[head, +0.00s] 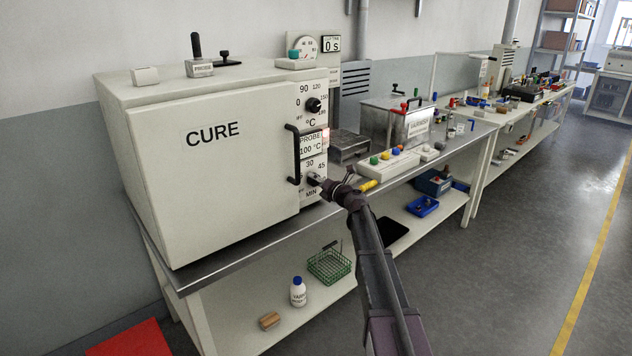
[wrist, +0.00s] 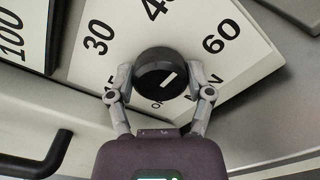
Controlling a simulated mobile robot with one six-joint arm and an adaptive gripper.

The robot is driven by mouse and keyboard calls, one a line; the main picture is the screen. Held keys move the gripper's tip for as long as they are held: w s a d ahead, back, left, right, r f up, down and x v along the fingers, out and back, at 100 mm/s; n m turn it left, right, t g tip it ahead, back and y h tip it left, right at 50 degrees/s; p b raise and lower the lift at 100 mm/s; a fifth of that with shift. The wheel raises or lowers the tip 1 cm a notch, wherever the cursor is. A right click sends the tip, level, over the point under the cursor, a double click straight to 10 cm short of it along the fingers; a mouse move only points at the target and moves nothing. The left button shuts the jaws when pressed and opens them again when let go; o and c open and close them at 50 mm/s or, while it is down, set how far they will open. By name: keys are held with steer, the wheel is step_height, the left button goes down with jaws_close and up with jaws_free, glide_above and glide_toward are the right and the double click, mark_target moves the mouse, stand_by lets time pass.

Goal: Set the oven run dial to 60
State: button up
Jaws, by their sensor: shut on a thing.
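The run dial is a round black knob (wrist: 158,68) on the white MIN scale plate (wrist: 122,52) of the oven (head: 205,160). In the wrist view 30 is at its upper left, 45 above and 60 at its upper right. A short white line on the knob slants to the upper right, roughly toward 60; exact alignment is hard to tell. My gripper (wrist: 160,92) is shut on the knob, one finger on each side. In the head view my gripper (head: 320,182) meets the lower right of the oven front and mostly hides the dial.
The black oven door handle (head: 293,155) is just left of the dial. A temperature knob (head: 313,105) and a PROBE 100 °C label (head: 311,144) are above. The floor aisle is clear.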

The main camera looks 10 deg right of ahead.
steer(key=m, duration=0.4)
steer(key=shift+w+m, duration=0.1)
steer(key=shift+m, duration=0.3)
steer(key=o, duration=1.1)
steer(key=shift+o, duration=0.2)
steer(key=shift+f, duration=0.1)
steer(key=v, duration=1.2)
